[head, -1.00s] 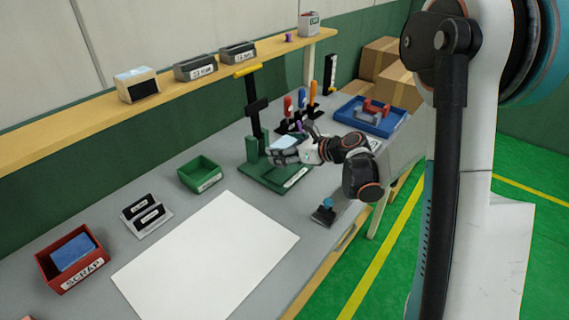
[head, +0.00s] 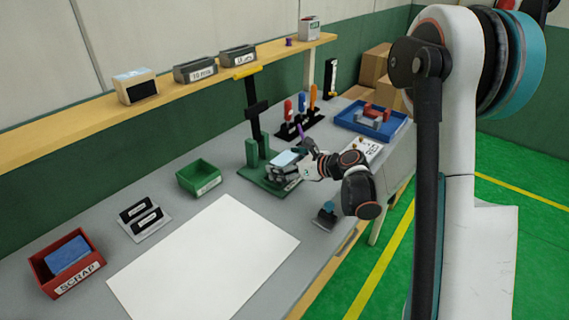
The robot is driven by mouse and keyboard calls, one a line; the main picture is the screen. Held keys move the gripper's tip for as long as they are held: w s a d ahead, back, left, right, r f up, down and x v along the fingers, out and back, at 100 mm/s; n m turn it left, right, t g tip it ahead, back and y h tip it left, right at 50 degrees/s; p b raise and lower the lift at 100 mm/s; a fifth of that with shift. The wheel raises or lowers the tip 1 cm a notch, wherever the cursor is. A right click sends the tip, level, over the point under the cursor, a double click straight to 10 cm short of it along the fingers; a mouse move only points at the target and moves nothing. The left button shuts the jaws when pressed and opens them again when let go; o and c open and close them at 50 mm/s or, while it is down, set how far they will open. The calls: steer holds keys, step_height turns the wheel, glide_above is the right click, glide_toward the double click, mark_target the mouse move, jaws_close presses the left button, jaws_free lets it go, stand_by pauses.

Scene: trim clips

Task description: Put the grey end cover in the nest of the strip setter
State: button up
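The strip setter has a green base (head: 254,178), a green upright block, a dark column (head: 256,125) and a yellow handle (head: 247,70). My gripper (head: 278,171) is low over the right part of this base, fingers pointing left. A pale, flat-topped shape (head: 286,158) shows at the fingers; I cannot tell whether it is the grey end cover or part of my gripper. The nest is hidden or too small to make out. Grey pieces (head: 376,123) lie in the blue tray (head: 347,123) beside a red one; I cannot tell whether one is an end cover.
A green bin (head: 200,178), a black-slotted holder (head: 145,217) and a red SCRAP bin (head: 68,262) with a blue piece stand left. Upright tools (head: 301,108) stand behind my gripper. A small blue-topped item (head: 327,213) is near the front edge. A white sheet (head: 205,262) lies flat.

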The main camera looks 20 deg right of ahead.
stand_by(0.3)
steer(key=shift+r, duration=0.25)
steer(key=p+v, duration=0.3)
steer(key=v, duration=0.9)
